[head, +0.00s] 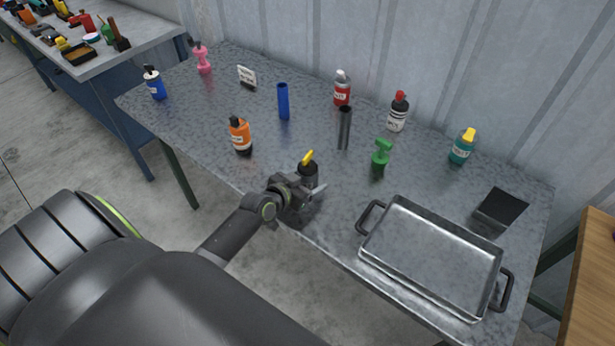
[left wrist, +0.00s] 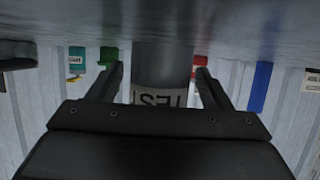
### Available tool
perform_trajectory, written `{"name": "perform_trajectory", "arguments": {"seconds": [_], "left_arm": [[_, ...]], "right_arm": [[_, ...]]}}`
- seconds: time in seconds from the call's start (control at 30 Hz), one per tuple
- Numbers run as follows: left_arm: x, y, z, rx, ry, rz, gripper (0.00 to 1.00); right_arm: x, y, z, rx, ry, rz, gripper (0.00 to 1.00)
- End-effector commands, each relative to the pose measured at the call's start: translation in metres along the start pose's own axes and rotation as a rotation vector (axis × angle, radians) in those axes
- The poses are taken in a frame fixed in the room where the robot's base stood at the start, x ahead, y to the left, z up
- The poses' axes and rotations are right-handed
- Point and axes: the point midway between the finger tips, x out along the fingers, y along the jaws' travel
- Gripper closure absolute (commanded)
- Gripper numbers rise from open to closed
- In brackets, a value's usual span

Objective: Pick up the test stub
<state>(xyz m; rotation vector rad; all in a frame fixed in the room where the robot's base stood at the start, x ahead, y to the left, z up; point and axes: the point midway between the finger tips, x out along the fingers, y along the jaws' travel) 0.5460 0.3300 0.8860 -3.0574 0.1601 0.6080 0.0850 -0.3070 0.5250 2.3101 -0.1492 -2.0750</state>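The test stub (head: 309,171) is a short dark grey cylinder with a yellow piece on top. It stands upright on the grey table, near its front edge. In the left wrist view, which is upside down, its grey body (left wrist: 162,66) carries a white label with part of the word TEST. My left gripper (head: 312,187) is low at the stub, with its fingers on either side of it. In the left wrist view the gripper (left wrist: 160,78) is open, with narrow gaps visible beside the stub. The lower stub is partly hidden by the gripper. My right gripper is not in view.
A metal tray (head: 372,268) lies to the right. An orange bottle (head: 240,136) stands left of the stub. Behind are a blue tube (head: 283,102), a dark pipe (head: 344,130), a red bottle (head: 342,92) and a green object (head: 381,153). Free table lies between stub and tube.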

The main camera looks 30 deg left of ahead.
Motion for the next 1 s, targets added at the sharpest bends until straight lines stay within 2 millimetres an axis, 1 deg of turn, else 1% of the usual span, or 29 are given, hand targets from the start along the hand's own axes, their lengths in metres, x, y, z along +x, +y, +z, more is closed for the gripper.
{"name": "perform_trajectory", "arguments": {"seconds": [0.03,0.07,0.33,0.53,0.63,0.73,0.8,1.0], "left_arm": [[0.0,0.0,0.0,0.0,0.0,0.0,0.34],[0.0,0.0,0.0,0.0,0.0,0.0,0.38],[0.0,0.0,0.0,0.0,0.0,0.0,0.74],[0.0,0.0,-0.001,0.001,0.001,0.0,0.74],[-0.002,0.0,-0.006,0.002,0.003,0.001,0.74],[-0.007,0.0,-0.019,0.003,0.004,0.001,0.74],[-0.013,0.0,-0.031,0.004,0.006,0.0,0.74],[-0.026,0.0,-0.064,0.005,0.005,0.001,0.74]], "right_arm": [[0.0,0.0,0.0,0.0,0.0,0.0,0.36],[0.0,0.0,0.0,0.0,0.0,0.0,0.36],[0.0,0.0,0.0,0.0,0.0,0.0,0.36],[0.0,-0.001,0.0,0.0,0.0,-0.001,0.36],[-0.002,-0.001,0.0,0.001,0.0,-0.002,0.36],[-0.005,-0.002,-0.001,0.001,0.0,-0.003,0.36],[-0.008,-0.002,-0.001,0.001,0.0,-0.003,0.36],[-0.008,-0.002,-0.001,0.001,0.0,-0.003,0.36]]}}
